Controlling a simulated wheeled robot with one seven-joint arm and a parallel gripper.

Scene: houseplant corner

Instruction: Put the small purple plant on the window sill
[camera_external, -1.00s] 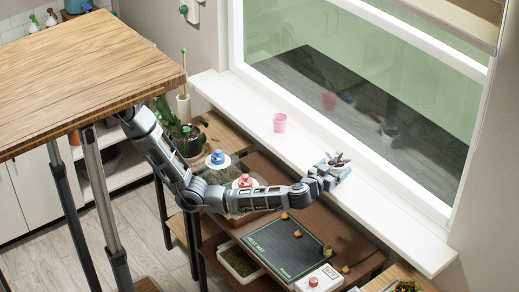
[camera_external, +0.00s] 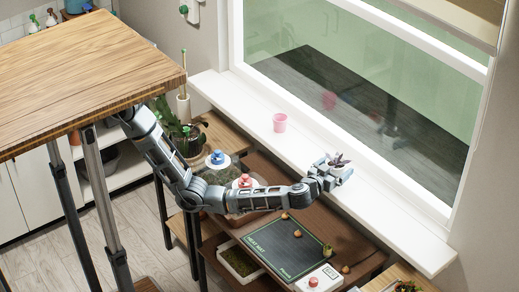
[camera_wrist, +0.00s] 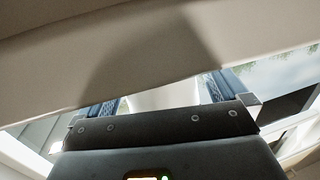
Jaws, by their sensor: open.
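The small purple plant (camera_external: 339,158) shows its dark purple leaves at my gripper, over the white window sill (camera_external: 370,205). Its white pot is mostly hidden by the fingers in the outside view. My gripper (camera_external: 335,169) is open, with its fingers on either side of the pot. In the wrist view, a pale rounded surface, likely the pot (camera_wrist: 163,97), lies between the two blue-padded fingers. The pot appears to stand upright on the sill; contact underneath is hidden.
The window glass rises behind. Below are a dark heat mat (camera_external: 285,250), a white box with a red button (camera_external: 318,280) and small pots. The sill's right part is clear.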

